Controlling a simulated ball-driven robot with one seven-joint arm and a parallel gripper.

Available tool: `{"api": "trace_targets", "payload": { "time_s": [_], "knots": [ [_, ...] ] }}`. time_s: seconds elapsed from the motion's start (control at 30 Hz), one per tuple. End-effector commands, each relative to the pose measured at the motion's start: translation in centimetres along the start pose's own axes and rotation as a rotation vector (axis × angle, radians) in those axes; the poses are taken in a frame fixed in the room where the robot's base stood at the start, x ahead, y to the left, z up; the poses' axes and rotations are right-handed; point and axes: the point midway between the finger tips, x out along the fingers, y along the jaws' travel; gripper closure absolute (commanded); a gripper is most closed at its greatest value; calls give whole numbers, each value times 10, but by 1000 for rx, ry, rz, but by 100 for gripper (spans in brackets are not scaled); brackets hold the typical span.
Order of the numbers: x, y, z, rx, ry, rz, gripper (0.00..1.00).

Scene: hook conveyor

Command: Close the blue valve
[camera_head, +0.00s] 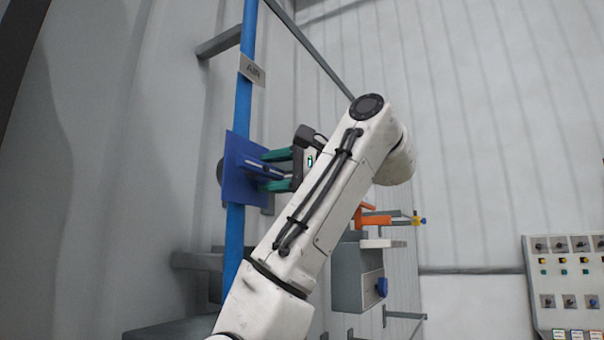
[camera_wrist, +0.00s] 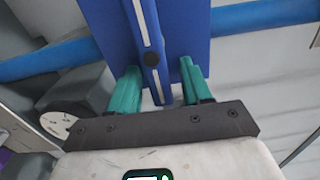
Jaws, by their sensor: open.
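The blue valve has a flat square blue plate (camera_head: 239,183) on the upright blue pipe (camera_head: 243,110), which carries an "AIR" label. In the wrist view its blue lever (camera_wrist: 137,15) with pale stripes and a dark pivot lies across the pipe (camera_wrist: 265,14), roughly at right angles to it. My gripper (camera_head: 266,170) is at the plate, with its green fingers apart. In the wrist view the lever's end lies between the two fingers of my gripper (camera_wrist: 158,88), with a gap visible on each side. In the head view the lever is partly hidden by the fingers.
A grey box (camera_head: 346,275) with a blue knob and an orange part (camera_head: 372,218) stand behind my arm. A control panel (camera_head: 565,285) with several knobs is at the far right. A grey wall lies close behind the pipe.

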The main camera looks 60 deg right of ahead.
Motion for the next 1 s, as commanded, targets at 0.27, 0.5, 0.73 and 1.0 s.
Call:
{"api": "trace_targets", "payload": {
  "time_s": [0.27, 0.5, 0.73, 1.0],
  "knots": [
    [-12, 5, -2, -5, 1, -7, 51],
    [-21, 7, -1, -3, 2, -2, 51],
    [-46, 8, -1, -1, 7, 1, 51],
    [-81, 8, -1, 0, 7, 5, 51]
  ]
}}
